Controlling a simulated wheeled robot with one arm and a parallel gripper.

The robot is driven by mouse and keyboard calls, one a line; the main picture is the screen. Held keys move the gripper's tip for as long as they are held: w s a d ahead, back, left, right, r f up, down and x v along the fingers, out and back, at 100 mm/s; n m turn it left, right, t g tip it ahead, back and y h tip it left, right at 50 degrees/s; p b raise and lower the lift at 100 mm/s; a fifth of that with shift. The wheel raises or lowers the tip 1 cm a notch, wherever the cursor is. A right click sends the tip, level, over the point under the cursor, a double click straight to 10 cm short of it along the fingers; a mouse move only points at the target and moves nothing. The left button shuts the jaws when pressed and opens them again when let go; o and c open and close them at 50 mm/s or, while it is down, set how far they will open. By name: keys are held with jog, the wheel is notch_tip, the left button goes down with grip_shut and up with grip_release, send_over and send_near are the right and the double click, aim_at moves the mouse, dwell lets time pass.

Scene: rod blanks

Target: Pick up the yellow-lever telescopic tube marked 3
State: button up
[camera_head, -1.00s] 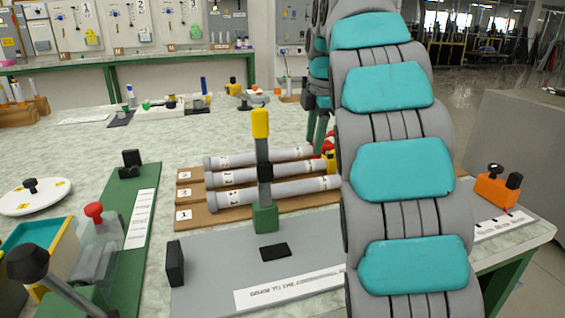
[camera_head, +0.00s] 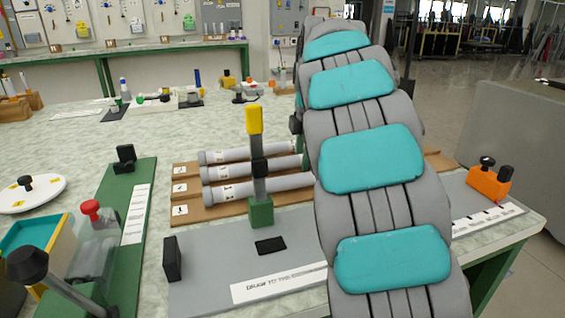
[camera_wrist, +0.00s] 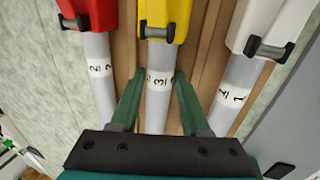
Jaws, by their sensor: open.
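In the wrist view, the tube marked 3 (camera_wrist: 158,92) is grey with a yellow lever end (camera_wrist: 163,15) and lies in the middle of three tubes. My gripper (camera_wrist: 158,76) is open, with one green finger on each side of this tube; touch cannot be told. In the head view the middle tube (camera_head: 250,169) lies on a brown rack (camera_head: 186,212), its lever end hidden behind my arm. My gripper is hidden there.
The red-lever tube marked 2 (camera_wrist: 98,70) and the white-lever tube marked 1 (camera_wrist: 238,85) lie close on either side. A yellow-topped upright post (camera_head: 258,165) stands in front of the rack. An orange block (camera_head: 489,184) sits at the right.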

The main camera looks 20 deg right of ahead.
jog(key=c, duration=0.6)
jog(key=shift+r, duration=0.1)
